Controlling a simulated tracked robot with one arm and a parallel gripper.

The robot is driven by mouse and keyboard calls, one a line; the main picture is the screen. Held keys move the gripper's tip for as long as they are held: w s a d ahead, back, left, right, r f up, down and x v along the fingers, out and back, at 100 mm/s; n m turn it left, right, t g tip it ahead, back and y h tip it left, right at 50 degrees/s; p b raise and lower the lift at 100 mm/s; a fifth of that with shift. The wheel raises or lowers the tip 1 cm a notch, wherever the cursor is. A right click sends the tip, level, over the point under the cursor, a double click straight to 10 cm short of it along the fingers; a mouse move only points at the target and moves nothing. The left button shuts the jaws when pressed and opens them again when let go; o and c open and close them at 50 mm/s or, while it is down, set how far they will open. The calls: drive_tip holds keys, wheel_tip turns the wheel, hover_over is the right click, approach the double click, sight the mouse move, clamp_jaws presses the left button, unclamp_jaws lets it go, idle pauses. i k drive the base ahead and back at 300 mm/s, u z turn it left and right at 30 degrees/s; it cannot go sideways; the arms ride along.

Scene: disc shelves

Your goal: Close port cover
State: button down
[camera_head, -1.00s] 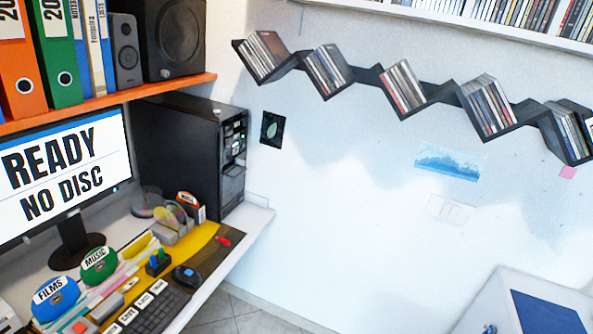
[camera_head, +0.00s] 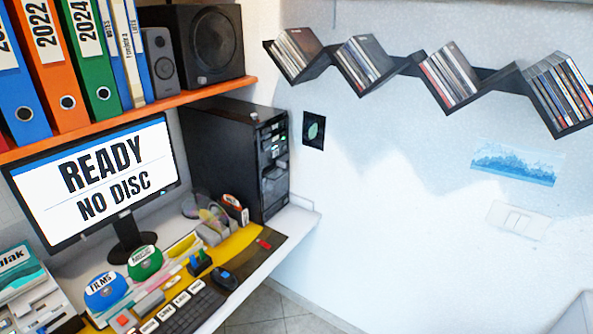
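A black computer tower (camera_head: 235,155) stands on the white desk, against the wall under the orange shelf. Its narrow front (camera_head: 272,160) faces right and carries drive slots and small ports. A port cover cannot be made out at this size. The monitor (camera_head: 95,180) left of the tower reads "READY NO DISC". My gripper is not in view.
A black zigzag shelf (camera_head: 405,65) with discs hangs on the wall. The floor (camera_head: 265,306) right of the desk looks clear.

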sight(279, 162)
drive_tip(key=z, duration=0.05)
drive_tip(key=i, duration=1.65)
drive_tip(key=u, duration=0.05)
